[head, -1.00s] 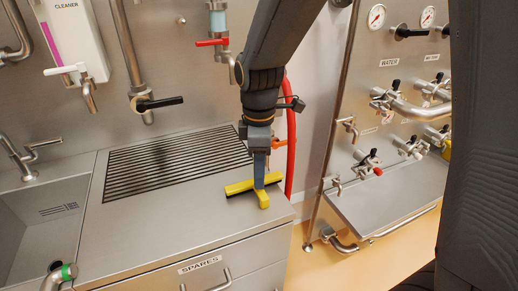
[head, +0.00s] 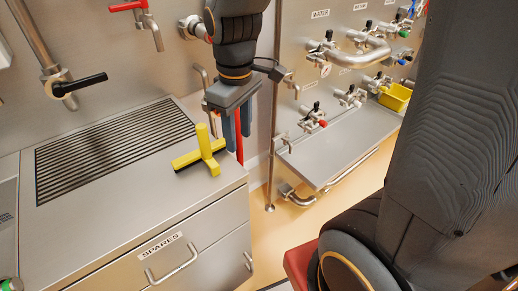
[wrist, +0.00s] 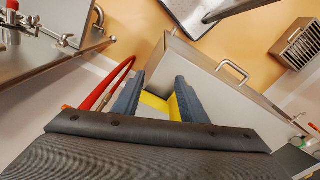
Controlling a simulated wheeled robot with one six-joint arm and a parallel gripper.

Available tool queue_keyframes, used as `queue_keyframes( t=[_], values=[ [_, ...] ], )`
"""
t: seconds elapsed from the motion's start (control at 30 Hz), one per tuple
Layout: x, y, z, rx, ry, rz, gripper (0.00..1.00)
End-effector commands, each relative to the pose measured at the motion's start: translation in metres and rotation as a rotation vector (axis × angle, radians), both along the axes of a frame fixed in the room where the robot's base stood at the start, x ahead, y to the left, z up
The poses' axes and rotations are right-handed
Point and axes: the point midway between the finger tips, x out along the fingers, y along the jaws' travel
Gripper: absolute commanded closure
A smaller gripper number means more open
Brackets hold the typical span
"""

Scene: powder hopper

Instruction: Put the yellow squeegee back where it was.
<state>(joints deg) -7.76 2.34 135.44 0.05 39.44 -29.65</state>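The yellow squeegee (head: 205,155) rests on the steel counter near its front right corner. Its dark-edged head lies across the top, and a yellow handle piece stands up from it. My gripper (head: 237,136) points down just right of the squeegee, over the counter's right edge. Its two blue-grey fingers are apart and, in the head view, hold nothing. In the wrist view, my gripper (wrist: 165,80) shows spread fingers, with part of the yellow squeegee (wrist: 160,104) visible between them. The exact gap to the squeegee cannot be told.
The counter (head: 120,220) has a slotted drain grille (head: 110,145) left of the squeegee and a SPARES drawer (head: 165,255) below. A red hose (head: 239,145) hangs behind my gripper. A valve panel with a steel shelf (head: 335,145) and yellow bin (head: 395,97) stands right.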

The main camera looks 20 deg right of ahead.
Motion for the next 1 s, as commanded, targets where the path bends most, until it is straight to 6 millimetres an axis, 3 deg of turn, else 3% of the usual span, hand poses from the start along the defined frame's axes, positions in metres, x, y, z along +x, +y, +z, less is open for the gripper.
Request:
queue_keyframes(
  t=[0.1, 0.3, 1.0],
  values=[
    [-0.023, -0.028, -0.028, 0.015, -0.013, -0.307, 0.61],
    [-0.046, -0.049, -0.05, 0.034, -0.032, -0.603, 0.61],
    [-0.048, -0.051, -0.053, 0.038, -0.037, -0.648, 0.61]
  ],
)
